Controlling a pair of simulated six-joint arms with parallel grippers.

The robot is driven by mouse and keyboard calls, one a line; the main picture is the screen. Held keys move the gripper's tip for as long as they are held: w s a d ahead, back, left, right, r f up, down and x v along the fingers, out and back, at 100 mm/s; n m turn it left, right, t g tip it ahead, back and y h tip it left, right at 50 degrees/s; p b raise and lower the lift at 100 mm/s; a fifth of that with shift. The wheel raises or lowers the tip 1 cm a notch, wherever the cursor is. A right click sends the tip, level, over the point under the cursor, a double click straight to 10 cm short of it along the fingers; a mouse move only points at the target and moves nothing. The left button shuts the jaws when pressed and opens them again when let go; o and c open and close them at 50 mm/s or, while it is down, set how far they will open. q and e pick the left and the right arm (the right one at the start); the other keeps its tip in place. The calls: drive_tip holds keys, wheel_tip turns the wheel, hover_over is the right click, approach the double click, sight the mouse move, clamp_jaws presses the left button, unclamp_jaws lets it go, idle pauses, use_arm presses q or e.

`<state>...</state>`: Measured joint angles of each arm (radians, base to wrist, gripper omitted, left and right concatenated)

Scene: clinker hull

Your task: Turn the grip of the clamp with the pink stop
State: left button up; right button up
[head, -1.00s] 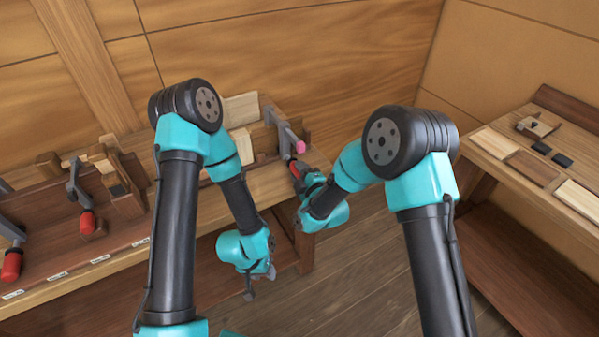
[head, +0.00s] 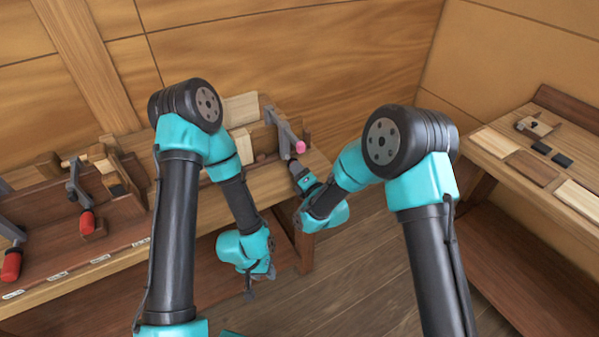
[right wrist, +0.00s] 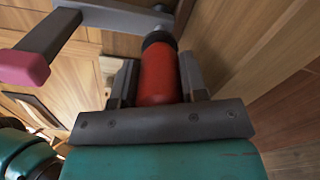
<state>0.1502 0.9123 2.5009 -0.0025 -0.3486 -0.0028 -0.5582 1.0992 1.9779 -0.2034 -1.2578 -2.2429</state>
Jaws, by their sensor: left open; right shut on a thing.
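The clamp (head: 284,128) with the pink stop (head: 300,147) stands at the right end of the bench. Its grey bar and pink stop (right wrist: 25,68) also show at the left of the right wrist view. Its red grip (right wrist: 158,75) sits between the two fingers of my right gripper (right wrist: 158,88), which is shut on it. In the head view my right gripper (head: 304,180) is just below the pink stop, and its fingers hide the red grip. My left gripper (head: 249,290) is open and empty, hanging low in front of the bench.
Two other clamps with red grips (head: 87,222) (head: 11,266) stand at the left of the bench (head: 120,262). Wooden blocks (head: 240,110) stand behind the pink-stop clamp. A side table (head: 490,170) with boards is at the right. Open floor lies between.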

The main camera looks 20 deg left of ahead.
drive_tip(key=shift+w+r, duration=0.1)
drive_tip(key=shift+r, duration=0.1)
idle(0.3)
drive_tip(key=o, duration=0.6)
drive_tip(key=shift+f, duration=0.1)
drive_tip(key=shift+o, duration=0.2)
drive_tip(key=v, duration=1.7)
drive_tip(key=shift+d, duration=0.1)
